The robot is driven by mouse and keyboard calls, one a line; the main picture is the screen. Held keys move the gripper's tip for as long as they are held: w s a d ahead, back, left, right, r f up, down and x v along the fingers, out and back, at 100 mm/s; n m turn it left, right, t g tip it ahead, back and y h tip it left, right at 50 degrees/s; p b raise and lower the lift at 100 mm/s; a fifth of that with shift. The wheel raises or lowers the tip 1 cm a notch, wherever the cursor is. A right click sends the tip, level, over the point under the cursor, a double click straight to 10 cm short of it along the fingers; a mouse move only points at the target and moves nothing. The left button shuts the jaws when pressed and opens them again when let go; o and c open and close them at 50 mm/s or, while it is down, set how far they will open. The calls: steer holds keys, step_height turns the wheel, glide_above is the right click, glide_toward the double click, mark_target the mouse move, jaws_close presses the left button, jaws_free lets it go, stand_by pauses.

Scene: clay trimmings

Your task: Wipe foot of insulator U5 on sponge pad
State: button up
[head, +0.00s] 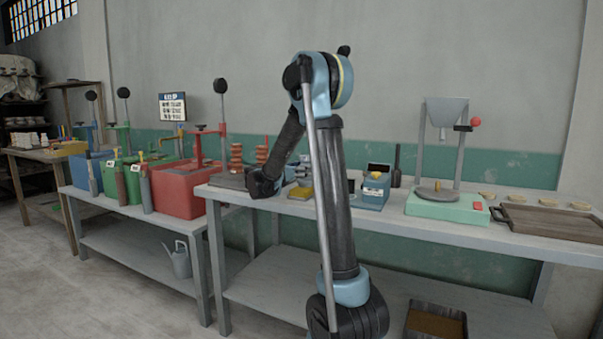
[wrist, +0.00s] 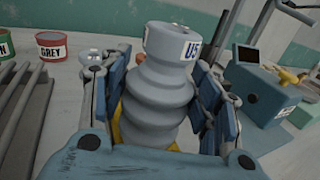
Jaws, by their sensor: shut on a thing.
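The insulator U5 (wrist: 160,100) is a grey ribbed piece with a white "U5" label near its top. It stands roughly upright in the wrist view. My gripper (wrist: 157,105) is shut on it, with a blue jaw on each side. The insulator's foot is hidden behind the blue part of my gripper. A yellow patch (wrist: 116,128), perhaps the sponge pad, shows beside and below the insulator; I cannot tell whether they touch. In the head view a yellow pad (head: 302,194) lies on the bench by my wrist, and the jaws are not clear there.
A blue device with a screen (wrist: 262,90) stands right of the jaws. A red tin marked "GREY" (wrist: 52,46) and grey rods (wrist: 25,115) are at left.

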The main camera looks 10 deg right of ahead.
steer(key=shift+w+d, duration=0.65)
steer(key=shift+w, duration=0.25)
steer(key=shift+w+d, duration=0.65)
steer(key=shift+w, duration=0.25)
steer(key=shift+s+a, duration=0.8)
steer(key=shift+s, duration=0.25)
steer(key=shift+s+a, duration=0.75)
steer(key=shift+s, duration=0.35)
steer(key=shift+s+a, duration=0.8)
steer(key=shift+s, duration=0.25)
steer(key=shift+w+d, duration=0.8)
steer(key=shift+w, duration=0.3)
steer(key=shift+w+d, duration=0.75)
steer(key=shift+w, duration=0.3)
steer(key=shift+w+d, duration=0.8)
steer(key=shift+w, duration=0.3)
step_height(320, 180, up, 7)
